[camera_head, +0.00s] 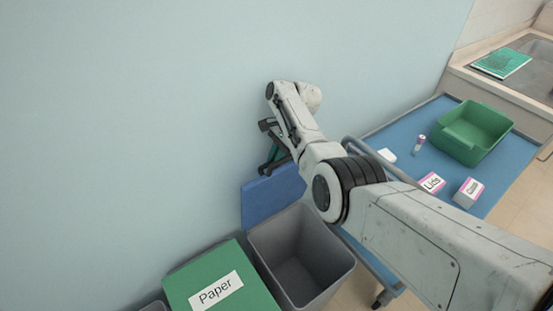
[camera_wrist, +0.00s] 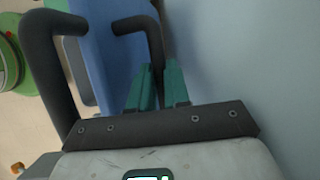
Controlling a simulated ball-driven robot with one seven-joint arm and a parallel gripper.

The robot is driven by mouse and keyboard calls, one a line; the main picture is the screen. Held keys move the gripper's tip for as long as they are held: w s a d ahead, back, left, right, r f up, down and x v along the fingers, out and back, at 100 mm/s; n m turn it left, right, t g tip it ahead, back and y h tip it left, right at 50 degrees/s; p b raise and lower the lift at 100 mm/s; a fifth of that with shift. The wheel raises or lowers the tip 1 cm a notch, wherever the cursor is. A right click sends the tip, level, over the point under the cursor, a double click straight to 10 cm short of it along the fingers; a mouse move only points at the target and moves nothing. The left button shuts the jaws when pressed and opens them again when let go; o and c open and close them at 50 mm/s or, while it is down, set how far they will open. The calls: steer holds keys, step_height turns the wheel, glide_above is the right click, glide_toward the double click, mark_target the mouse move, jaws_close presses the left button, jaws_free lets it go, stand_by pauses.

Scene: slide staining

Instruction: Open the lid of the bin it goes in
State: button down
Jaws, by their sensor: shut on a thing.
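The grey bin (camera_head: 300,262) stands by the wall, and its open mouth shows an empty inside. Its blue lid (camera_head: 272,196) is raised behind the mouth, tilted up near the wall. My gripper (camera_head: 270,166) is at the top of the lid, its teal fingers partly hidden by the arm. The exact contact is hard to see.
A bin with a shut green lid labelled Paper (camera_head: 222,278) stands left of the grey bin. A blue-topped cart (camera_head: 405,130) at right carries a green tub (camera_head: 472,132), a Lids box (camera_head: 432,183) and another small box (camera_head: 468,192). The pale wall (camera_head: 140,120) is close behind.

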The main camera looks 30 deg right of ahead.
steer(key=shift+s+f, duration=0.25)
steer(key=shift+f, duration=0.25)
steer(key=c, duration=1.3)
jaws_free()
steer(key=shift+w, duration=0.1)
steer(key=shift+o, duration=1)
steer(key=shift+r, duration=0.2)
steer(key=v, duration=1)
steer(key=shift+r, duration=0.35)
steer(key=shift+d, duration=0.2)
